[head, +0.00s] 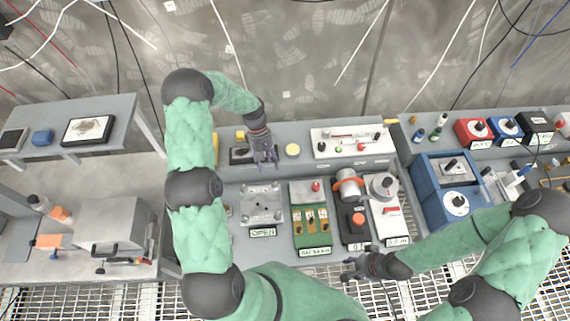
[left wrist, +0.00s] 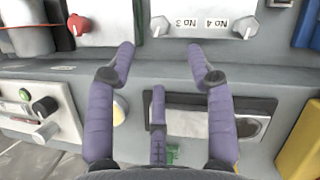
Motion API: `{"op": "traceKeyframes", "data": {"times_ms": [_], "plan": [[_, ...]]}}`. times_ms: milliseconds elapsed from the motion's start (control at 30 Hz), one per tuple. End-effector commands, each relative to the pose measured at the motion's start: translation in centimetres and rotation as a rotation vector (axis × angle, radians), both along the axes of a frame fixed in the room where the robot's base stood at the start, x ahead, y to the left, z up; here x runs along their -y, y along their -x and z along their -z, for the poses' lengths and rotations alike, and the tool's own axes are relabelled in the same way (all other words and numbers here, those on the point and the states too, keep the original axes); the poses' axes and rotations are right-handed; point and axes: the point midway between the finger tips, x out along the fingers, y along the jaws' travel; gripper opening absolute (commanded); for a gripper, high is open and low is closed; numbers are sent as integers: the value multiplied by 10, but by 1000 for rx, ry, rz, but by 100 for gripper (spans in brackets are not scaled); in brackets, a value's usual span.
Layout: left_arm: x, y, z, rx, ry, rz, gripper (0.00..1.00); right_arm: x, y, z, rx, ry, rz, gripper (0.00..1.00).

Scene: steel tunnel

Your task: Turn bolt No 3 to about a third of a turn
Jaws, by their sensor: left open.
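Bolt No 3 (left wrist: 160,26) is a light grey hex-like knob at the edge of a pale plate, beside the upside-down label "No 3" in the left wrist view. Bolt No 4 (left wrist: 245,27) is to its right, by its own label. In the head view the plate (head: 262,208) lies behind an "OPEN" sign (head: 262,232). My left gripper (head: 264,154) is open and empty over the ledge at the plate's far edge. Its purple fingers (left wrist: 163,62) point toward the plate, apart from bolt No 3. My right gripper (head: 358,268) is at the bench's front, its finger opening unclear.
On the back ledge are a yellow disc (head: 292,150) and a white knob panel (head: 350,141). A blue machine (head: 445,180) is further right.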

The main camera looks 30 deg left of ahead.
Motion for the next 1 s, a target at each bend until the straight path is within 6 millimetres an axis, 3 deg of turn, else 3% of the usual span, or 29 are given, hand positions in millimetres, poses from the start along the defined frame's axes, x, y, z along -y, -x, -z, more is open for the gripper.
{"op": "traceKeyframes", "data": {"times_ms": [233, 700, 1000], "plan": [[4, 4, 10, -4, 1, 0, 54, 0, 3, -2, -6, -1, -2, 40], [28, 21, 81, -3, 1, 1, 54, 0, 2, -10, -4, -1, -1, 40], [34, 24, 99, 0, 0, 0, 54, 0, 2, -12, -4, -1, -1, 40]]}}
